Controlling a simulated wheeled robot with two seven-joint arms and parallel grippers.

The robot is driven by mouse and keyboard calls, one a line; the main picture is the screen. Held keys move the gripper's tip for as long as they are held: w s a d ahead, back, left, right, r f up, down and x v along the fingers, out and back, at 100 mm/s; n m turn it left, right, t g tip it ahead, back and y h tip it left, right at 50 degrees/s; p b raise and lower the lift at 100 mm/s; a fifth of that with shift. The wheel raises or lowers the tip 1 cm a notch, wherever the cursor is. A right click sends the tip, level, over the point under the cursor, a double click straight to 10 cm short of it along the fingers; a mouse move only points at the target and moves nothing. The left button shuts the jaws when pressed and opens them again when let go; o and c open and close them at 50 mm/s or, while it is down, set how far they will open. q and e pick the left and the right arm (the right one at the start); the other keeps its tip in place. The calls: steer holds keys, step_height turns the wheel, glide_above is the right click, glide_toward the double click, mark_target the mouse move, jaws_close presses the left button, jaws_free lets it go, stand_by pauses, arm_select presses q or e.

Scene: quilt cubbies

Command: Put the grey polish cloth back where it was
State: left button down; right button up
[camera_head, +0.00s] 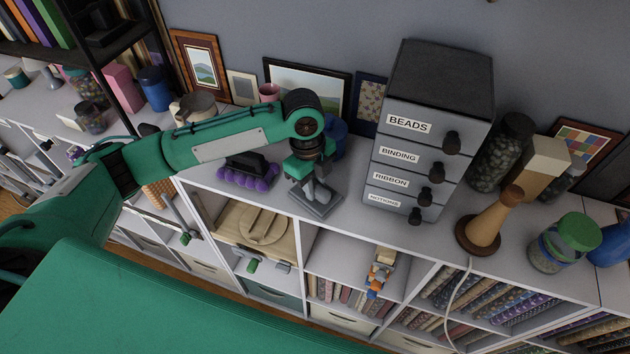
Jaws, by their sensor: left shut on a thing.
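The grey polish cloth (318,206) appears as a small flat grey piece at the white shelf top, left of the grey drawer unit. My left gripper (311,187) points down over it and is shut on it. I cannot tell whether the cloth rests on the surface or hangs just above it. The gripper and wrist hide part of the cloth. My right gripper is not in view.
The grey drawer unit (432,130), labelled BEADS, BINDING, RIBBON and NOTIONS, stands right of my gripper. A purple-bristled brush (246,176) lies to the left. Framed pictures (307,90) stand behind. Open cubbies (345,262) lie below the front edge.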

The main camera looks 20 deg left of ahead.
arm_select(q)
steer(key=c, duration=1.5)
jaws_free()
steer(key=o, duration=0.3)
steer(key=shift+r+b, duration=0.3)
steer(key=shift+r, duration=0.2)
step_height(320, 180, up, 11)
steer(key=a+b, duration=0.1)
steer(key=b, duration=0.2)
steer(key=shift+w+a, duration=0.3)
steer(key=shift+w, duration=0.05)
steer(key=shift+f, duration=0.1)
